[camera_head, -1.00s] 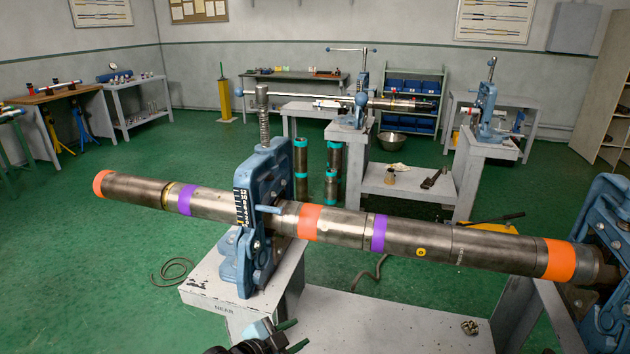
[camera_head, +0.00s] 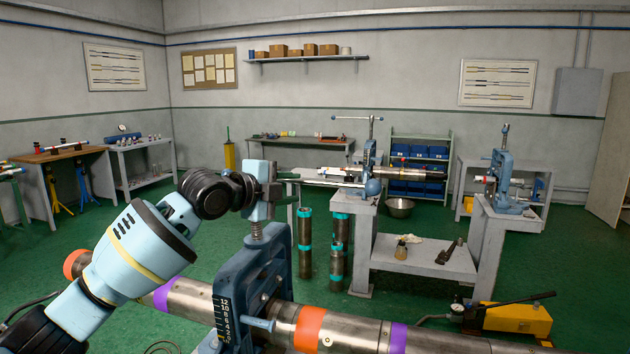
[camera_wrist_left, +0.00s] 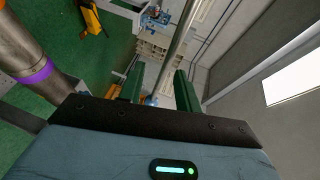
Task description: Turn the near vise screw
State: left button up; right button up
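The near vise (camera_head: 262,272) is blue, with a numbered scale and a pipe clamped across it. Its threaded screw (camera_head: 257,230) rises at the top. A silver handle bar (camera_head: 325,183) with a blue ball end (camera_head: 373,187) reaches right from the screw top. My left gripper (camera_head: 272,190) is at the screw top and hides part of the screw head and bar. In the left wrist view the green fingers of my left gripper (camera_wrist_left: 159,90) stand apart, with the bar (camera_wrist_left: 182,40) running between them and gaps beside it. My right gripper is out of view.
The long pipe (camera_head: 190,300) with orange and purple bands crosses the bottom. Behind stand pipes with teal bands (camera_head: 305,243), a grey bench (camera_head: 418,258) with a second vise, and a yellow pump (camera_head: 515,318) on the right. Green floor is open at the left.

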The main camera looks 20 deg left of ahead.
aim_at(304, 182)
pick_arm(q)
jog(key=shift+a+r, duration=0.1)
jog(key=shift+r, duration=0.45)
jog(key=shift+x, duration=3.8)
grip_shut()
